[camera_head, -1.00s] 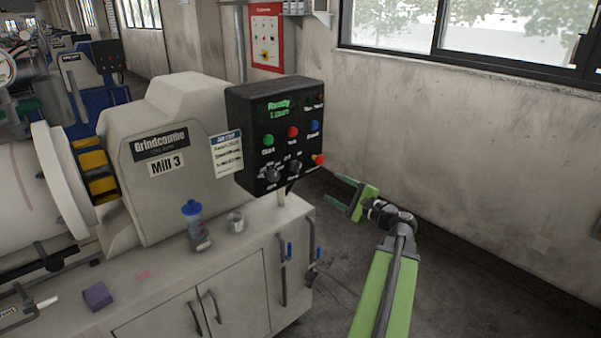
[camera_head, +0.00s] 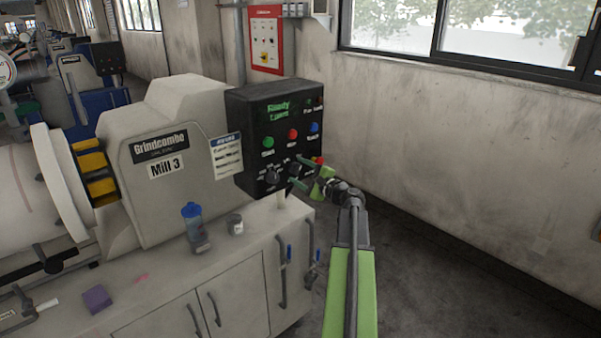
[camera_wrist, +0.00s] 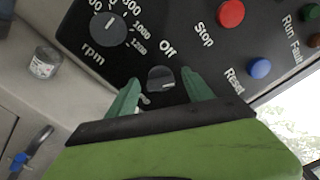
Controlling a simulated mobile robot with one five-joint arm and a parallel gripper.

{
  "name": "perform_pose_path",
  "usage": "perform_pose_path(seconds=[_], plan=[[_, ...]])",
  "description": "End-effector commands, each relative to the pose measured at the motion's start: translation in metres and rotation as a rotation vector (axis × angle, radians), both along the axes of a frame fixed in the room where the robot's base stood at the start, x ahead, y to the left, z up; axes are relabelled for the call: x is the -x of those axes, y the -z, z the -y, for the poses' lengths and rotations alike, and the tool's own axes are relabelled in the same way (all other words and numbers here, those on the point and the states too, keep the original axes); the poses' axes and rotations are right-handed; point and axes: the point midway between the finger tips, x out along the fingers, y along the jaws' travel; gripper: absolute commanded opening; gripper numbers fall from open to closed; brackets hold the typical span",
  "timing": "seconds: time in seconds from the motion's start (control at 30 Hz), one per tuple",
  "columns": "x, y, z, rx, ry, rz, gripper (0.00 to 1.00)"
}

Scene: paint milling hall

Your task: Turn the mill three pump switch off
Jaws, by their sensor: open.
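The black control panel (camera_head: 262,112) of Mill 3 (camera_head: 160,168) has a lit green display, coloured buttons and two rotary knobs. In the wrist view a dark switch knob (camera_wrist: 161,79) sits under the label "Off". It lies between the two green fingertips of my gripper (camera_wrist: 160,98), which are apart on either side of it. I cannot tell whether they touch it. The knob's other label is hidden behind my gripper. In the head view my gripper (camera_head: 303,177) is at the panel's lower right, by the right-hand knob (camera_head: 295,167).
The rpm knob (camera_wrist: 108,28), red Stop button (camera_wrist: 231,13) and blue Reset button (camera_wrist: 260,68) are close by. The floor to the right is clear.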

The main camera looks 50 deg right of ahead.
Motion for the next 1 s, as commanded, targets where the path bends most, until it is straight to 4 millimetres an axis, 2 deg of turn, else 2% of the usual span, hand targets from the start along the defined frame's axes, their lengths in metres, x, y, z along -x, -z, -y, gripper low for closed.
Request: perform_pose_path(seconds=[0.13,0.17,0.6,0.63,1.0], plan=[[0.0003,0.0,-0.0002,0.0,0.0,0.0,0.6],[0.0003,0.0,-0.0002,0.0,0.0,0.0,0.57],[0.0003,0.0001,-0.0005,0.0,-0.001,0.0,0.0],[-0.0003,0.0,0.0059,0.0,0.001,0.0,0.0],[0.0004,0.0004,-0.0004,0.076,0.001,-0.006,0.0]])
